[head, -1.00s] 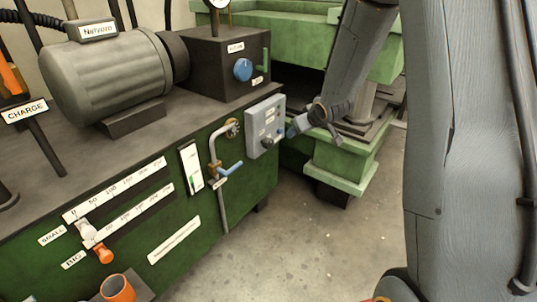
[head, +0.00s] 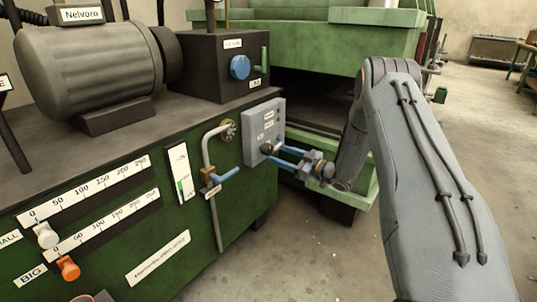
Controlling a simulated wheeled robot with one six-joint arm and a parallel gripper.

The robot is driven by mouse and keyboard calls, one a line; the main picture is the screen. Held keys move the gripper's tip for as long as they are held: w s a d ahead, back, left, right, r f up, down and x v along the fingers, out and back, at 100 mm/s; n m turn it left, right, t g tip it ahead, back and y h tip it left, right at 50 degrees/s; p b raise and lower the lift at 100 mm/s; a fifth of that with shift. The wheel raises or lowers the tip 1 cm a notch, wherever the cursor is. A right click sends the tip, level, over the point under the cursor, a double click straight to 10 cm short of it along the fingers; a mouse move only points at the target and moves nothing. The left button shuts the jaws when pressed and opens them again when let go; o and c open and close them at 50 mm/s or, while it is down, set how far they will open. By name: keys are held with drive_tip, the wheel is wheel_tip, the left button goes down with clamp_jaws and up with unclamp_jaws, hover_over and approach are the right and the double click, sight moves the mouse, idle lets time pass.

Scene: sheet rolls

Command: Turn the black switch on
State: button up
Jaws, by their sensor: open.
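The black switch (head: 266,149) is a small dark knob low on the grey control box (head: 249,139), which is fixed to the right end of the green machine's front. My gripper (head: 276,155) comes in from the right with its blue fingers spread and pointing at the switch. The fingertips are close to the knob. I cannot tell whether they touch it or are around it. The switch's exact setting is too small to read.
A pipe with a blue lever (head: 226,175) stands out left of the box. A grey motor (head: 90,75) and a dark block with a blue knob (head: 240,67) sit on the bench top. A green machine (head: 340,40) stands behind my arm. Floor at right is clear.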

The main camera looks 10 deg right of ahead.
sight(270, 151)
drive_tip(key=b+x, duration=0.1)
drive_tip(key=x, duration=0.5)
drive_tip(key=c, duration=1.1)
